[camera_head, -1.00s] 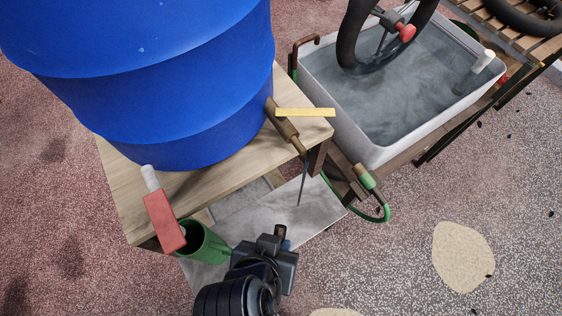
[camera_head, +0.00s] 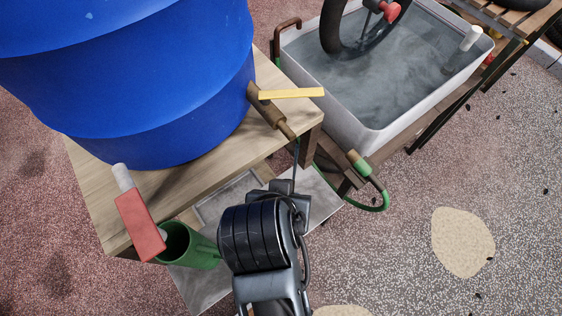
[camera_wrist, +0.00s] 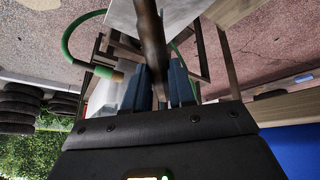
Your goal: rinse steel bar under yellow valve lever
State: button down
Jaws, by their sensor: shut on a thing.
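The yellow valve lever (camera_head: 291,94) sits on a brass tap (camera_head: 267,112) at the side of the blue barrel. A thin dark-blue line (camera_head: 296,163), which looks like a water stream, drops from the tap's spout. My gripper (camera_head: 287,190) is below the spout, at the stream's lower visible end. In the wrist view, my gripper (camera_wrist: 160,92) is shut on the steel bar (camera_wrist: 151,38), a dark, brownish rod between its blue-grey fingers. In the head view the bar is hidden by my gripper, so I cannot tell whether the stream touches it.
The blue barrel (camera_head: 140,80) stands on a wooden bench (camera_head: 100,200). A green cup (camera_head: 187,246) and a red-and-white tool (camera_head: 140,225) are at its front edge. A metal sheet (camera_head: 205,288) lies below. A water tub (camera_head: 375,135) and green hose (camera_head: 378,202) are to the right.

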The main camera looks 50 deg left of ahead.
jog(key=shift+w+a, duration=0.25)
jog(key=shift+w, duration=0.15)
jog(key=shift+w+a+f, duration=0.2)
jog(key=shift+w+a, duration=0.2)
jog(key=shift+w, duration=0.3)
jog(key=shift+w+a+f, duration=0.15)
jog(key=shift+w+a, duration=0.25)
jog(key=shift+w, duration=0.3)
jog(key=shift+w+d+p, duration=0.1)
jog(key=shift+p, duration=0.35)
jog(key=shift+w+d+p, duration=0.2)
jog(key=shift+d+p, duration=0.1)
jog(key=shift+d, duration=0.1)
jog(key=shift+a, duration=0.15)
jog(key=shift+s+a, duration=0.3)
jog(key=shift+a, duration=0.05)
jog(key=shift+w+d+p, duration=0.1)
jog(key=shift+p, duration=0.3)
